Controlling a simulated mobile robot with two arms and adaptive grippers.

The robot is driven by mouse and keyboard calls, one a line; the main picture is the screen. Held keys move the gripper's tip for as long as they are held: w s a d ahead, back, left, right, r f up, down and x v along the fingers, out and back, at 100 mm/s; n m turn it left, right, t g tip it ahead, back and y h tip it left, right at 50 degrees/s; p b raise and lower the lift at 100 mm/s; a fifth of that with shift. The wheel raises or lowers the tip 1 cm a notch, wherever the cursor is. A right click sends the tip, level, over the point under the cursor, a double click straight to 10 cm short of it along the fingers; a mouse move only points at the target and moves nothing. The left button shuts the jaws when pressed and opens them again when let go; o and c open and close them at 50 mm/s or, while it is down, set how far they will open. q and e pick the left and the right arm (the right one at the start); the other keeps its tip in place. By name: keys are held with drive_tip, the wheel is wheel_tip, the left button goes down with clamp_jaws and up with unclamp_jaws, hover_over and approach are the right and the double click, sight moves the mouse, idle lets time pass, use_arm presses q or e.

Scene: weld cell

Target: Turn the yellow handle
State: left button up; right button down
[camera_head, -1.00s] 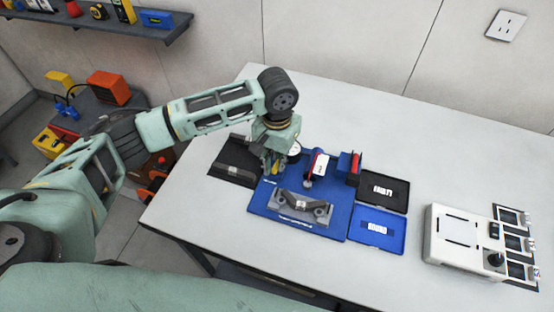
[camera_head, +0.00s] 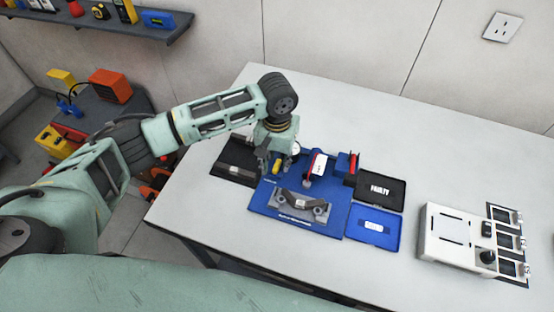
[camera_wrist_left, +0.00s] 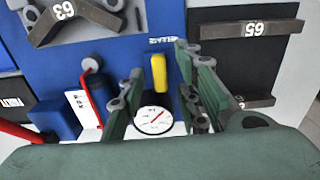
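The yellow handle (camera_wrist_left: 158,72) stands upright in the left wrist view, on the blue fixture board (camera_wrist_left: 130,45) above a round white dial. In the head view the handle (camera_head: 277,167) is a small yellow patch by my gripper. My left gripper (camera_wrist_left: 159,62) is open, with one green finger on each side of the handle. Gaps show between handle and fingers in the wrist view; I cannot tell how deep the fingers reach. In the head view the left gripper (camera_head: 268,160) points down over the board's back left part. My right gripper is not in view.
A grey bracket (camera_head: 300,205) lies on the board's front part. A red-and-blue clamp part (camera_head: 318,165) stands right of the gripper. A black tray (camera_head: 380,190) and a blue tray (camera_head: 374,226) lie further right, then a white control box (camera_head: 446,238). The table's back is clear.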

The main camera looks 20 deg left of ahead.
sight(277, 164)
use_arm(q)
wheel_tip(277, 164, up, 12)
idle(0.7)
drive_tip(key=shift+f, duration=0.1)
idle(0.3)
